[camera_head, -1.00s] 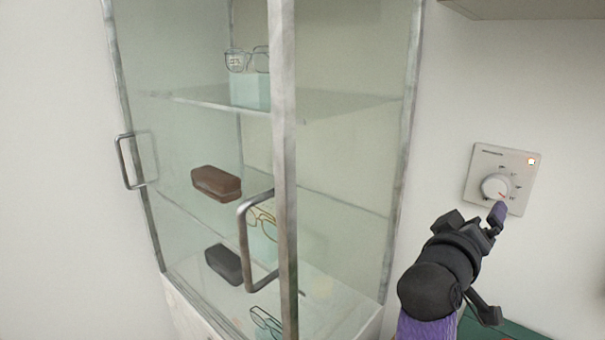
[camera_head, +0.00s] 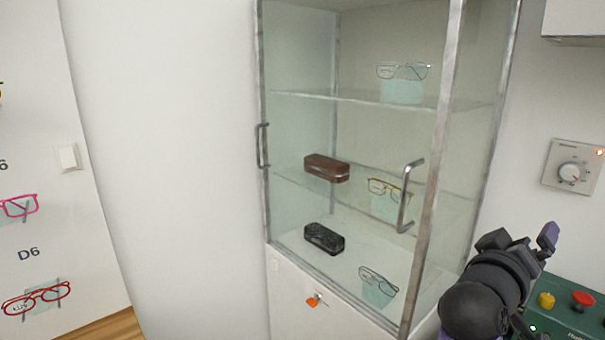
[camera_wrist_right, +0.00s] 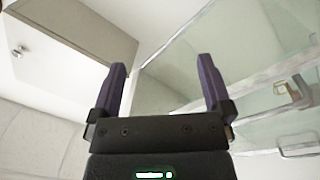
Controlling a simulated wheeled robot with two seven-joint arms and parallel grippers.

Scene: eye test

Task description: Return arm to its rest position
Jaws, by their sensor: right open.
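My right gripper (camera_head: 546,240) shows at the lower right of the head view, in front of the wall and beside the glass cabinet. One purple finger points up; the other is not clear there. In the right wrist view my right gripper (camera_wrist_right: 161,75) has its two purple fingers wide apart with nothing between them. The wall dial (camera_head: 571,173) is above and to the right of the gripper, apart from it. My left gripper is not in view.
A glass cabinet (camera_head: 447,170) holds glasses and two cases, a brown case (camera_head: 327,168) and a black case (camera_head: 324,238). Its door handle (camera_head: 407,195) sticks out. A green box (camera_head: 570,318) with a red button (camera_head: 582,299) is close by the gripper. Glasses hang at left.

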